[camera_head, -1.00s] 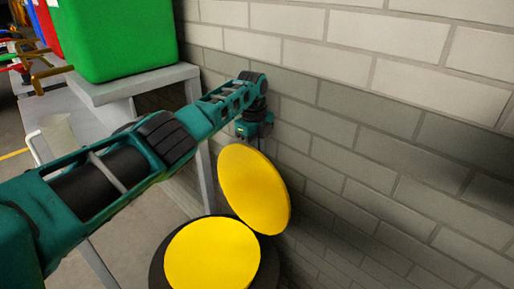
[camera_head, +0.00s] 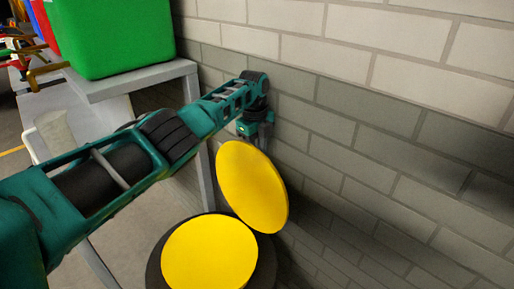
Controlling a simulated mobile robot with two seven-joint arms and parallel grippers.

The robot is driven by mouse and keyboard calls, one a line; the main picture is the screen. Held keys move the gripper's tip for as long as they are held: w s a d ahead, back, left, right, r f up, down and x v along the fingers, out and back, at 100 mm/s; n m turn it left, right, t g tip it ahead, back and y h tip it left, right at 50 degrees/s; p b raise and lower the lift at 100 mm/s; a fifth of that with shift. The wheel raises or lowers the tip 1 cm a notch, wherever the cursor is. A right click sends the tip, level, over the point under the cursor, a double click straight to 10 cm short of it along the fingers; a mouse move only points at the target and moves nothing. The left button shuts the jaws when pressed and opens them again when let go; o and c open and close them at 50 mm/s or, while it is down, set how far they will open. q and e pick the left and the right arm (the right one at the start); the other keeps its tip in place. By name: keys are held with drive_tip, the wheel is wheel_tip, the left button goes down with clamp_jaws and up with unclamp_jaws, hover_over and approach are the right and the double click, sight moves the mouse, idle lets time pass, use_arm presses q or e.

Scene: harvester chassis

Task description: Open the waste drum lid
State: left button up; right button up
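The waste drum (camera_head: 157,268) stands on the floor at the bottom centre, with a dark rim around a yellow round top face. Its yellow lid (camera_head: 252,187) is raised and tilted steeply on the side nearer the wall. My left arm reaches in from the left, and its gripper (camera_head: 262,148) points down just behind the lid's upper edge. The fingers are mostly hidden by the lid, so I cannot tell whether they touch it or are open. My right gripper is not in view.
A pale brick wall (camera_head: 400,130) stands close behind the lid and gripper. A grey table (camera_head: 150,80) at the upper left carries a green bin (camera_head: 110,35). A whitish container (camera_head: 55,135) is on the left. Some floor shows between table and drum.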

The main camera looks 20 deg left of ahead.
use_arm(q)
drive_tip(key=shift+w+r, duration=0.1)
drive_tip(key=shift+r, duration=0.1)
wheel_tip(320, 180, up, 13)
drive_tip(key=p, duration=0.1)
drive_tip(key=shift+s+a+f, duration=0.15)
drive_tip(key=shift+s, duration=0.3)
idle(0.3)
